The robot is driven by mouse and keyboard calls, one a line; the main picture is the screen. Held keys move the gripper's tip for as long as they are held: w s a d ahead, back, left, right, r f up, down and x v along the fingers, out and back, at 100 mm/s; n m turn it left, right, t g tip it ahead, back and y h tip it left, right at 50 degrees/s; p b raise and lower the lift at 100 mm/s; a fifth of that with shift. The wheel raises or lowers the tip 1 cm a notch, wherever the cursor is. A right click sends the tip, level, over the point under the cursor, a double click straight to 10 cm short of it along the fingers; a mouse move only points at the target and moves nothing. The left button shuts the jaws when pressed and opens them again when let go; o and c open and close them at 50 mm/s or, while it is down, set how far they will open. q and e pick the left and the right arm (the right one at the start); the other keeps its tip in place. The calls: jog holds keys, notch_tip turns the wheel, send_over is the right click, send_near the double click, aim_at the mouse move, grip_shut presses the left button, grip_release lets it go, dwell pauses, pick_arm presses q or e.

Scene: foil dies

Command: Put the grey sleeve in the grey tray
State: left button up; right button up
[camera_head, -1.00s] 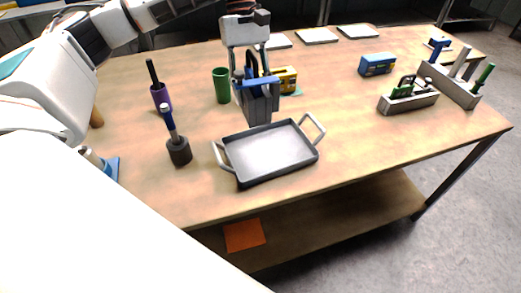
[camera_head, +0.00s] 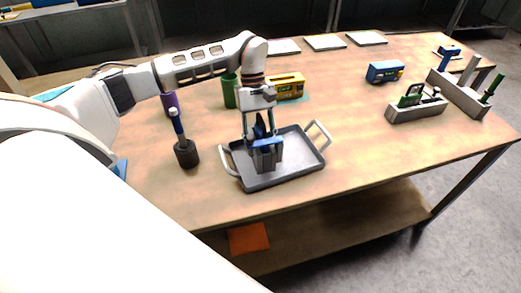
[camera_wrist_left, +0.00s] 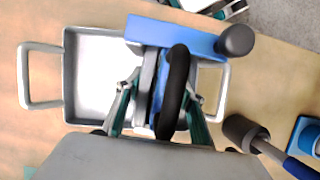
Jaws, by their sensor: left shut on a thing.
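The grey sleeve (camera_head: 267,161) is an upright box with a blue tool (camera_head: 259,130) standing in it. My left gripper (camera_head: 262,143) points down and is shut on the sleeve. The sleeve is inside the outline of the grey tray (camera_head: 303,166), left of its middle; I cannot tell whether its base touches the floor. In the left wrist view the tool's blue bar (camera_wrist_left: 175,36) and black handle hide most of the sleeve between the fingers, and the tray (camera_wrist_left: 95,80) lies beneath. My right gripper is not in view.
Grey holders (camera_head: 416,111) with tools stand at the right. The table between is clear.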

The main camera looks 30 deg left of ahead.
pick_arm(q)
jog(key=shift+s+f, duration=0.15)
jog(key=shift+f, duration=1.45)
grip_shut()
jog(key=o, duration=1.3)
grip_release()
jog(key=shift+f, duration=0.15)
jog(key=shift+r, duration=0.2)
jog(key=shift+w+a+r, duration=0.2)
jog(key=shift+w+r, duration=0.1)
jog(key=shift+r, duration=0.1)
jog(key=v, duration=1.1)
jog(key=shift+b, duration=0.45)
jog(key=shift+d+r, duration=0.1)
jog(key=shift+d, duration=0.05)
